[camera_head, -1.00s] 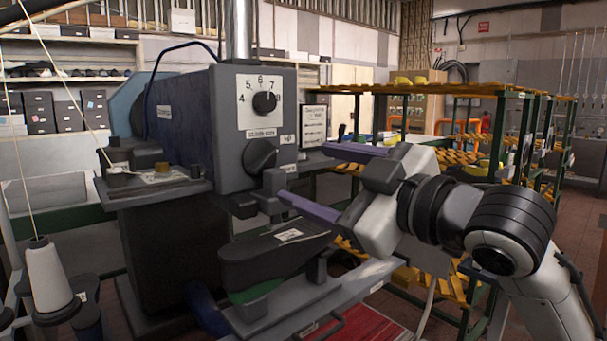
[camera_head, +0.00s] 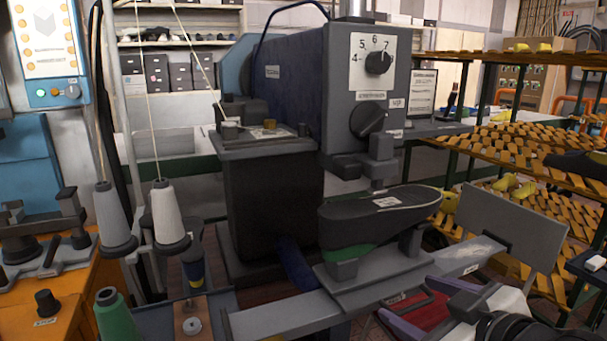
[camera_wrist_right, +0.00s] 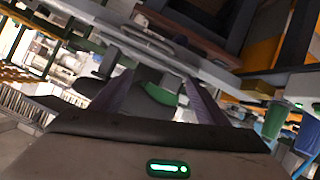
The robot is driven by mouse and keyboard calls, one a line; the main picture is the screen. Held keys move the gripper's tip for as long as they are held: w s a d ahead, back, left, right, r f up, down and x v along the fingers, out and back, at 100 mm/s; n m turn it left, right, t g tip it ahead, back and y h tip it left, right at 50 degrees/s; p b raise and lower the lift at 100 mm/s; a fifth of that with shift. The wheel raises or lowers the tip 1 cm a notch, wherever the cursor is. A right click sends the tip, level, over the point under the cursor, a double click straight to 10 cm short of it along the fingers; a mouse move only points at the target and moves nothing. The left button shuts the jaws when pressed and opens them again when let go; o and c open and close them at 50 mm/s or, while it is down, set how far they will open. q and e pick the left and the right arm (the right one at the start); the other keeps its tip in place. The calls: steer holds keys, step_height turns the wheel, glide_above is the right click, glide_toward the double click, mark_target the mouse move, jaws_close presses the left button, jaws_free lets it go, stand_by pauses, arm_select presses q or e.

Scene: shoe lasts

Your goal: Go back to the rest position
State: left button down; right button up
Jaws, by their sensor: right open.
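My right gripper (camera_head: 422,302) is at the lower right of the head view, partly cut off by the bottom edge. Its purple fingers are spread apart. In the right wrist view the two fingers (camera_wrist_right: 155,97) stand apart with nothing held between them. A dark shoe last (camera_head: 375,212) with a green patch and a white label rests on the grey machine arm (camera_head: 370,284), apart from my right gripper. Something dark with a green part (camera_wrist_right: 160,93) shows beyond the fingers in the wrist view. My left gripper is out of view.
The stitching machine (camera_head: 345,110) with dials stands behind the last. A grey upright plate (camera_head: 512,236) is close to my right arm. Slatted racks (camera_head: 500,152) fill the right. Thread cones (camera_head: 168,212) and an orange bench (camera_head: 45,290) are at the left.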

steer(key=s+d+f+m+g+h, duration=0.1)
steer(key=s+f+g, duration=0.1)
steer(key=s+f, duration=0.45)
steer(key=s+d+f+m+g+h, duration=0.1)
steer(key=s+f+m+g, duration=0.15)
steer(key=f, duration=0.65)
steer(key=s+d+f+m+g+h, duration=0.1)
steer(key=s+f+g, duration=0.1)
steer(key=s+f, duration=0.55)
steer(key=s+d+f+m+g+h, duration=0.1)
steer(key=s+f+g, duration=0.25)
steer(key=s, duration=0.65)
steer(key=w+a+f+t+y, duration=0.1)
steer(key=w+a+f+t, duration=0.1)
steer(key=f, duration=0.4)
steer(key=w+a+f+t+y, duration=0.1)
steer(key=w+a+f+t, duration=0.2)
steer(key=f+t, duration=0.1)
steer(key=shift+a+f+y, duration=0.2)
steer(key=shift+f+y, duration=0.1)
steer(key=shift+f, duration=0.55)
steer(key=shift+w, duration=0.15)
